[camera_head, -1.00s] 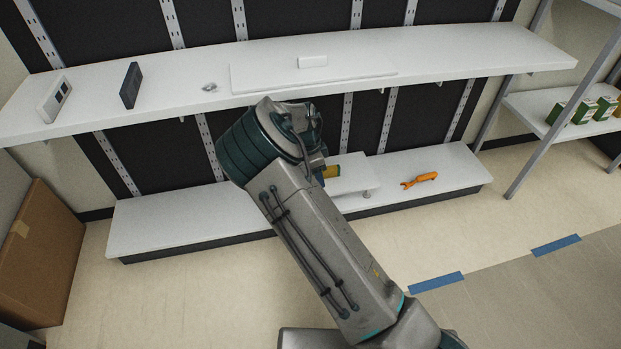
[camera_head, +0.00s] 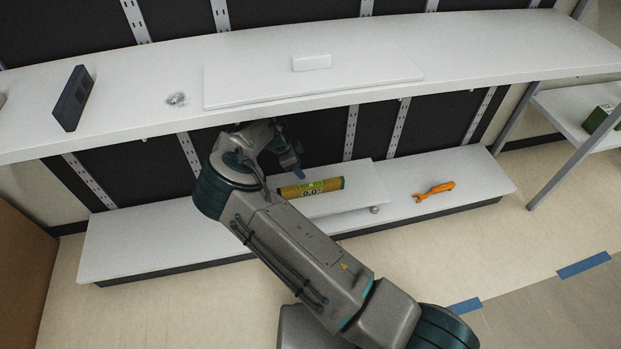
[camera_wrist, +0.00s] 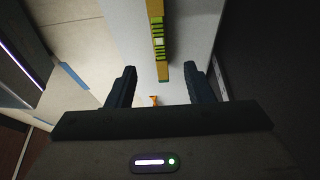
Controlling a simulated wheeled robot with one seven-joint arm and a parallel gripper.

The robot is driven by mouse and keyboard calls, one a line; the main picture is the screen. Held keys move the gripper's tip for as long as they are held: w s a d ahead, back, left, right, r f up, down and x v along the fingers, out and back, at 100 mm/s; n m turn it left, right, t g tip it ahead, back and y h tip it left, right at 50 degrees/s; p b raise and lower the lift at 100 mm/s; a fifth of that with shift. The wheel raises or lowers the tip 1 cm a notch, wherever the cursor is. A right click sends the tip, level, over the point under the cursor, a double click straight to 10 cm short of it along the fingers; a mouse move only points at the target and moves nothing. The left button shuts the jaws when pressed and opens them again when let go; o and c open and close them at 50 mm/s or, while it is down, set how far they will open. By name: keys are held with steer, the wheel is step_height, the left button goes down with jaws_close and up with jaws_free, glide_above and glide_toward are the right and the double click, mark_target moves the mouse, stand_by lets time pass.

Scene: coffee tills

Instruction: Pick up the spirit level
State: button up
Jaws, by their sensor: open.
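The spirit level is a short yellow-and-green bar (camera_head: 312,188) with a display, lying on a white raised board on the lower shelf in the head view. In the wrist view the spirit level (camera_wrist: 158,40) runs lengthwise from the top edge down to a point beyond and between the fingertips. My gripper (camera_wrist: 160,84) is open, with a dark finger on each side and nothing between them.
An orange wrench (camera_head: 434,191) lies right of the board on the lower shelf (camera_head: 150,240). A small round metal thing (camera_head: 374,209) sits by the board's front edge. The upper shelf (camera_head: 480,60) overhangs my arm. A dark box (camera_head: 72,98) stands on it.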

mark_target(311, 185)
steer(key=b+x, duration=0.1)
steer(key=x, duration=0.3)
steer(key=b+x, duration=0.1)
steer(key=x, duration=0.3)
steer(key=shift+w+a+f+b, duration=0.1)
steer(key=shift+a+b, duration=0.15)
steer(key=shift+b, duration=0.1)
steer(key=shift+s+d+b+x, duration=0.15)
steer(key=shift+b+x, duration=0.55)
steer(key=shift+x, duration=0.8)
steer(key=shift+s+d+b+x, duration=0.1)
steer(key=shift+b+x, duration=0.6)
steer(key=shift+x, duration=0.8)
jaws_close()
